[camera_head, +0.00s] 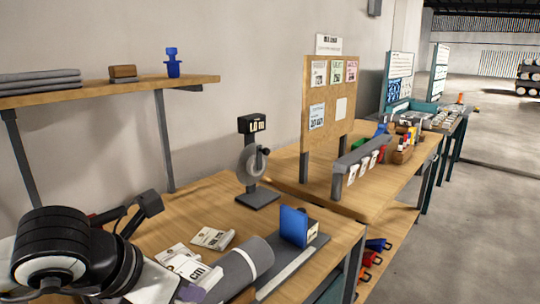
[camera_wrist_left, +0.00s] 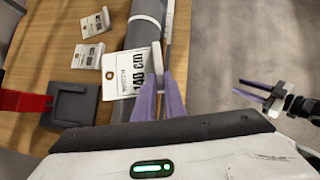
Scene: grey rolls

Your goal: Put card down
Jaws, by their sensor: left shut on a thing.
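My left gripper (camera_head: 192,291) comes in at the bottom left of the head view. In the left wrist view its purple fingers (camera_wrist_left: 160,84) are shut on a white card (camera_wrist_left: 125,73) marked "140 cm". The card also shows in the head view (camera_head: 192,268), in front of the grey roll (camera_head: 238,268) with a white band; I cannot tell whether they touch. Two other cards lie on the wooden table (camera_head: 180,218): one (camera_head: 212,238) and another (camera_head: 176,253) left of it. My right gripper (camera_wrist_left: 256,92) shows at the right of the left wrist view, fingers apart and empty.
A blue block (camera_head: 293,225) stands on a grey strip at the table's right. A dial scale (camera_head: 252,160) stands behind. A dark square block (camera_wrist_left: 70,105) and a red part (camera_wrist_left: 25,102) lie left of the left gripper. The back-left tabletop is clear.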

